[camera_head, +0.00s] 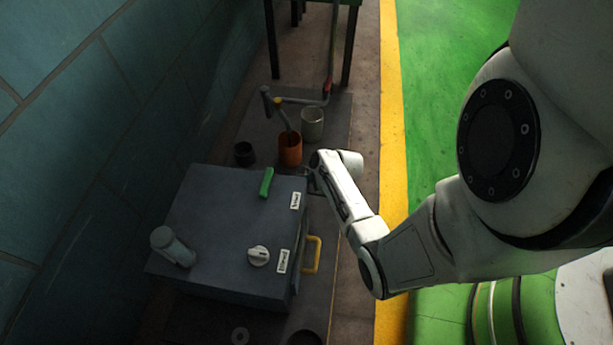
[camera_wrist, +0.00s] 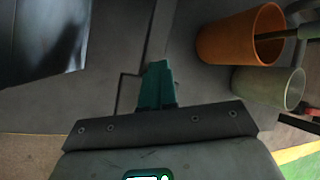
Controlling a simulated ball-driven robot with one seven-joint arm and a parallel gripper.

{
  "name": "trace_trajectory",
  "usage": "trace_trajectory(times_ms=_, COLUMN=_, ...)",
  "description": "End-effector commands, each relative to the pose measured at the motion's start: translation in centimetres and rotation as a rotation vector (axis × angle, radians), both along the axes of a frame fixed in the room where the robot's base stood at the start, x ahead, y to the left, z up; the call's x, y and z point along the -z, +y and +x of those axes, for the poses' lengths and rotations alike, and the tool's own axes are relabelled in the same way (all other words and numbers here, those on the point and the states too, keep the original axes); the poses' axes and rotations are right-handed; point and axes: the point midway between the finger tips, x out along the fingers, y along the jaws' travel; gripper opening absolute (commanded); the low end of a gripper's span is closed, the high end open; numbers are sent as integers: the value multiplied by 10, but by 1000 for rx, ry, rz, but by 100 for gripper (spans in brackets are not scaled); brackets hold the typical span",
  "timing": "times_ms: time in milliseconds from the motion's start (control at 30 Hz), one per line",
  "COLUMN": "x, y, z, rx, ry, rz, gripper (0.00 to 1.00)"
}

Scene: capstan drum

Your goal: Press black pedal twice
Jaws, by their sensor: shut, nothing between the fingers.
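I cannot pick out a black pedal for certain in either view. My gripper (camera_wrist: 156,72) shows in the wrist view as teal fingers, shut and empty, over a dark grey surface (camera_wrist: 120,40). A thin dark stepped line runs on that surface beside the fingertips. In the head view my forearm reaches down to the right side of the grey box (camera_head: 215,215), near its far right corner. The gripper there is mostly hidden by my own wrist.
The box carries a green handle (camera_head: 266,182), a white knob (camera_head: 258,256), a grey cylinder (camera_head: 173,247) and labels. A yellow handle (camera_head: 313,254) sticks out on its right. An orange cup (camera_head: 290,149), a pale cup (camera_head: 312,124) and a dark cup (camera_head: 244,153) stand behind it.

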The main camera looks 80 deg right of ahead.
Motion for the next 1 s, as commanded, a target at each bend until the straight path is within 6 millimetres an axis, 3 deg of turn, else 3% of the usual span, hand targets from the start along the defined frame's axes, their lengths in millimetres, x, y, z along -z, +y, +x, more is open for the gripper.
trace_trajectory(times_ms=33, x=4, y=0, z=-6, rx=8, ry=10, rz=4, gripper=0)
trace_trajectory(times_ms=1000, x=16, y=1, z=-10, rx=9, ry=13, rz=9, gripper=0)
